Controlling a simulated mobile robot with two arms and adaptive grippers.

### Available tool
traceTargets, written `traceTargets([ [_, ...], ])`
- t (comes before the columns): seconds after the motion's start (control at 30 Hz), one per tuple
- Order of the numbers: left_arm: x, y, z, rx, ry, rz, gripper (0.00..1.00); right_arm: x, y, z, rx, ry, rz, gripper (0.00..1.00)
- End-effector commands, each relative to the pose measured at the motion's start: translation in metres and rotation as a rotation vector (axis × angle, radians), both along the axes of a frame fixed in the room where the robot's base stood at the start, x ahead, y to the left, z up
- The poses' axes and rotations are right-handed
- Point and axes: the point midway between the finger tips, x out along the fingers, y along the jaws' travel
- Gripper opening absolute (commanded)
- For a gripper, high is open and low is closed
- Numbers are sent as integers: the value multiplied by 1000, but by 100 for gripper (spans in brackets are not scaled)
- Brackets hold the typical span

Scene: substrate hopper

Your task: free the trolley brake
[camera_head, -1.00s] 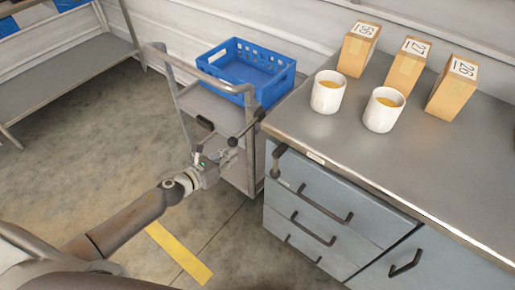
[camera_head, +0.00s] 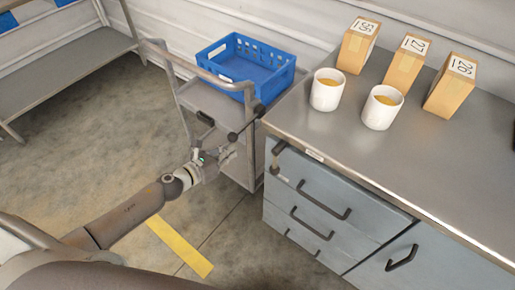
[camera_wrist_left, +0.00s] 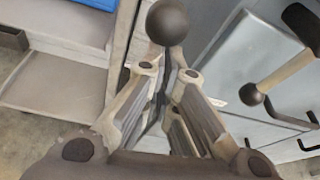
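The grey trolley (camera_head: 216,105) stands left of the bench, with a blue crate (camera_head: 247,66) on top. A dark lever with a black ball knob (camera_head: 232,137) sticks out at its near right side. The knob also shows close up in the left wrist view (camera_wrist_left: 167,22). My left gripper (camera_head: 228,153) is just below the knob, in front of the trolley. In the left wrist view its fingertips (camera_wrist_left: 168,72) look parted, with the knob just beyond them. I see no clear contact. My right gripper is not in view.
The bench (camera_head: 310,120) holds two white cups (camera_head: 327,90) and several numbered cartons (camera_head: 358,46). Its drawer front (camera_head: 320,200) lies close right of my left gripper, with a small ball-ended handle (camera_wrist_left: 250,95) jutting out. Floor on the left is free.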

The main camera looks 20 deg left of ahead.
Motion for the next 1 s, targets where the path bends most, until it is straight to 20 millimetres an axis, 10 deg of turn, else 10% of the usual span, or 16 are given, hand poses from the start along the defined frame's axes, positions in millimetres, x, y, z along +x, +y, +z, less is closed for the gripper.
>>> traceTargets([
  [1.0, -20, 14, 18, 0, -17, 5, 0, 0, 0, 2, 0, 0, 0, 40],
])
